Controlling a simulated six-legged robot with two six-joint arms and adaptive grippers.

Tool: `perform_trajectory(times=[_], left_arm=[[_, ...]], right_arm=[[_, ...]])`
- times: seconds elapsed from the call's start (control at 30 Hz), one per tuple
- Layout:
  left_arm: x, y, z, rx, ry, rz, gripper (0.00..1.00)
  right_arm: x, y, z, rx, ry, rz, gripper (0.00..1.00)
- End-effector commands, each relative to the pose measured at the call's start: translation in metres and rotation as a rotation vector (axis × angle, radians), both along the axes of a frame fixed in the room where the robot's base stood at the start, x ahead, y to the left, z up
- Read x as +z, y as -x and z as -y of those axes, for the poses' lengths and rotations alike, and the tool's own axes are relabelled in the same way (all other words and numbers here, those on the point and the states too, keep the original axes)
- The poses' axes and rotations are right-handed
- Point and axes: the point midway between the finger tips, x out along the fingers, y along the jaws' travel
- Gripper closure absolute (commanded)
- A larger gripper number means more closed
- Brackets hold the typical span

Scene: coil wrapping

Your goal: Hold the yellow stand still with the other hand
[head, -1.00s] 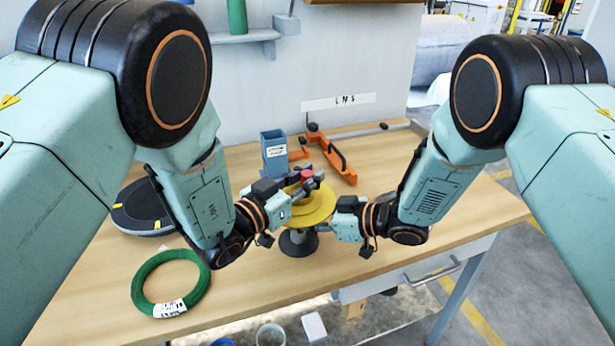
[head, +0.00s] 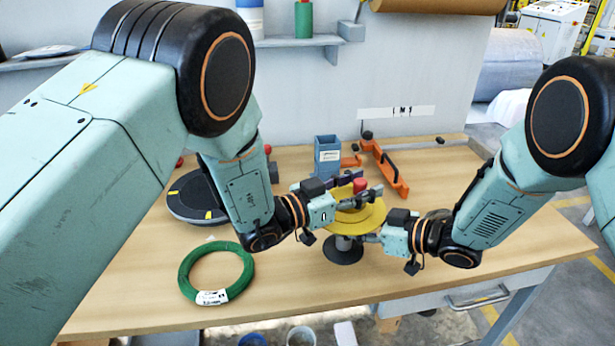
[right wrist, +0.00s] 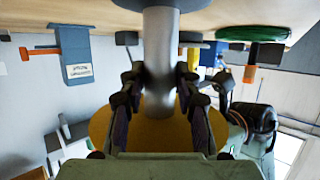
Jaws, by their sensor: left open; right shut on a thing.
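The yellow stand (head: 368,219) stands upright on the table, with a yellow disc, a grey post, a dark round base and a red knob on top. My left gripper (head: 358,189) is open at the top of the stand, its fingers on either side of the red knob. Whether they touch it I cannot tell. My right gripper (head: 362,238) is shut on the stand's post below the disc. In the right wrist view the post (right wrist: 160,60) runs between the fingers of my right gripper (right wrist: 160,95), in front of the yellow disc (right wrist: 150,133).
A green coil (head: 247,272) with a white label lies at the front left of the table (head: 290,290). A dark round disc (head: 190,200) lies behind it. A blue-grey box (head: 327,156) and an orange tool (head: 390,170) are behind the stand.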

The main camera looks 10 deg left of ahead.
Motion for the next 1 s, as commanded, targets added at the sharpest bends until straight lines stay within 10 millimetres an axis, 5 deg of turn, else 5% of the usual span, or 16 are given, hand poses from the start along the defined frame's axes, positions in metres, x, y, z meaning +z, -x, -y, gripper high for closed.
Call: perform_trajectory(times=[1.0], left_arm=[[-0.0005, -0.0007, -0.0008, -0.593, -0.001, 0.006, 0.53]], right_arm=[[-0.0018, 0.001, 0.0, 0.0, 0.003, -0.004, 1.0]])
